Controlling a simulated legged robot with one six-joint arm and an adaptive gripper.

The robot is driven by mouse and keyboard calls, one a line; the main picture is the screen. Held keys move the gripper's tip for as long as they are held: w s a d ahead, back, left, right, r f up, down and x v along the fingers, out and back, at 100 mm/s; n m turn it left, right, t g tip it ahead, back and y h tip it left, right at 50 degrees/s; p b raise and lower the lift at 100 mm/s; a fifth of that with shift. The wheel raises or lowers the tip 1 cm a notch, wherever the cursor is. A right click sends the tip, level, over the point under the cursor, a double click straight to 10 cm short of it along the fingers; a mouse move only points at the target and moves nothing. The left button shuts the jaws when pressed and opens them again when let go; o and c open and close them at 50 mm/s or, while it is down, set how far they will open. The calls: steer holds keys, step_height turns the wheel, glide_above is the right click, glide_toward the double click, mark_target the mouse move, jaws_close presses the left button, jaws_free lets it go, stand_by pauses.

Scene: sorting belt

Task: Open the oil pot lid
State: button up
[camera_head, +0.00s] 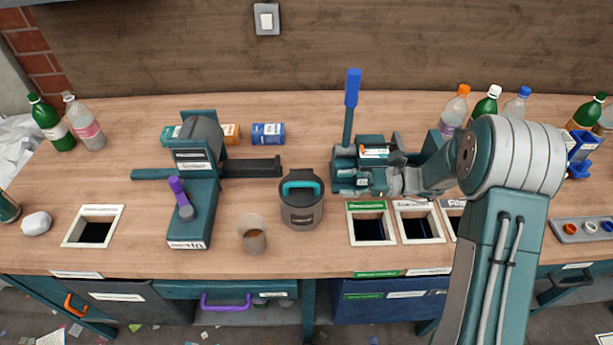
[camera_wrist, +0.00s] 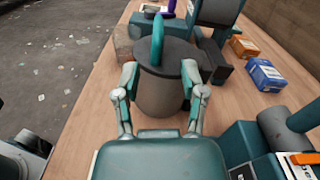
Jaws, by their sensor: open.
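The oil pot (camera_head: 302,213) is a dark grey round pot standing upright on the bench in the head view. Its lid carries a teal arched handle (camera_head: 300,184), and the lid looks seated on the pot. In the wrist view the pot (camera_wrist: 160,97) is straight ahead, with the handle (camera_wrist: 158,38) standing above the lid. My gripper (camera_wrist: 162,75) is open, with one finger seen on each side of the pot. I cannot tell whether the fingers touch it. In the head view my gripper lies to the right of the pot, partly mixed with the machine behind it.
A teal machine with a blue lever (camera_head: 352,88) stands close behind my gripper. Another teal machine (camera_head: 195,165) with a purple lever is left of the pot. A brownish cup (camera_head: 252,236) stands beside the pot. Labelled square openings (camera_head: 371,224) lie to the right.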

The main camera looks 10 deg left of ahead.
mark_target(314, 184)
steer(key=x, duration=1)
jaws_close()
